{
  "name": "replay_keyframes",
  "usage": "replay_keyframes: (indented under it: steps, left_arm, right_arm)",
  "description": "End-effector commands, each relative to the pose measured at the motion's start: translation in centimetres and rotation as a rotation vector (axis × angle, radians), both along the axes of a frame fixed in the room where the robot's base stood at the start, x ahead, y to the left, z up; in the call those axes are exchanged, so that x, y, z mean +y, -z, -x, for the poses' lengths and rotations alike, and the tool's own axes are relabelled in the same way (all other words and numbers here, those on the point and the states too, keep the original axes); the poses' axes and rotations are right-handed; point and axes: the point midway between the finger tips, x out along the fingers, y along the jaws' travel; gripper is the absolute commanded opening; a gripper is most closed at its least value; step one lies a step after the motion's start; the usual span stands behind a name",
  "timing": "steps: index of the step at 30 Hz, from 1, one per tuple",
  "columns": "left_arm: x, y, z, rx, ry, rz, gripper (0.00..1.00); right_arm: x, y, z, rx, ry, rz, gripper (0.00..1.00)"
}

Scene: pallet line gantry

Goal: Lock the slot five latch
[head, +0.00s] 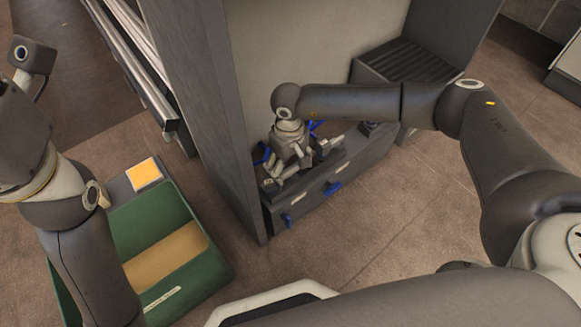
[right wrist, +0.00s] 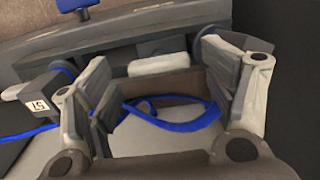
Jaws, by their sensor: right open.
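A dark grey latch unit (head: 310,196) stands low at the foot of the grey gantry frame, with blue handles such as the one on its front (head: 333,188). My right gripper (head: 296,172) is over its top, open with nothing between the fingers. In the right wrist view its two fingers (right wrist: 160,82) stand wide apart, with a curved blue part (right wrist: 175,122) beyond and between them; I cannot tell whether they touch it. A small tag (right wrist: 39,106) with a hard-to-read number is left of the fingers. Which latch is slot five is not clear. My left gripper is out of view.
A grey upright post (head: 205,110) stands just left of the latch unit. A green bin (head: 205,262) with a tan item and a yellow square (head: 145,173) is at lower left. A ribbed dark block (head: 405,62) is behind. Brown floor in front is clear.

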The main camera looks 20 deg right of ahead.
Motion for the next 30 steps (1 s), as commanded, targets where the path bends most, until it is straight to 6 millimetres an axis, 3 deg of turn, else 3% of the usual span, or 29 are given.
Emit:
replay_keyframes:
  steps: [6, 12, 30]
  left_arm:
    - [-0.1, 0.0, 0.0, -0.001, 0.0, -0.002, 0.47]
    - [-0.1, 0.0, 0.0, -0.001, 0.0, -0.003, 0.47]
    - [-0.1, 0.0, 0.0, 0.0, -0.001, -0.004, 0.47]
  right_arm:
    - [-0.2, -3.6, 0.0, -0.001, 0.001, 0.002, 0.79]
    - [-0.2, -5.9, 0.0, 0.002, 0.001, 0.004, 0.79]
    - [-0.3, -6.6, 0.1, 0.005, 0.002, 0.005, 0.79]
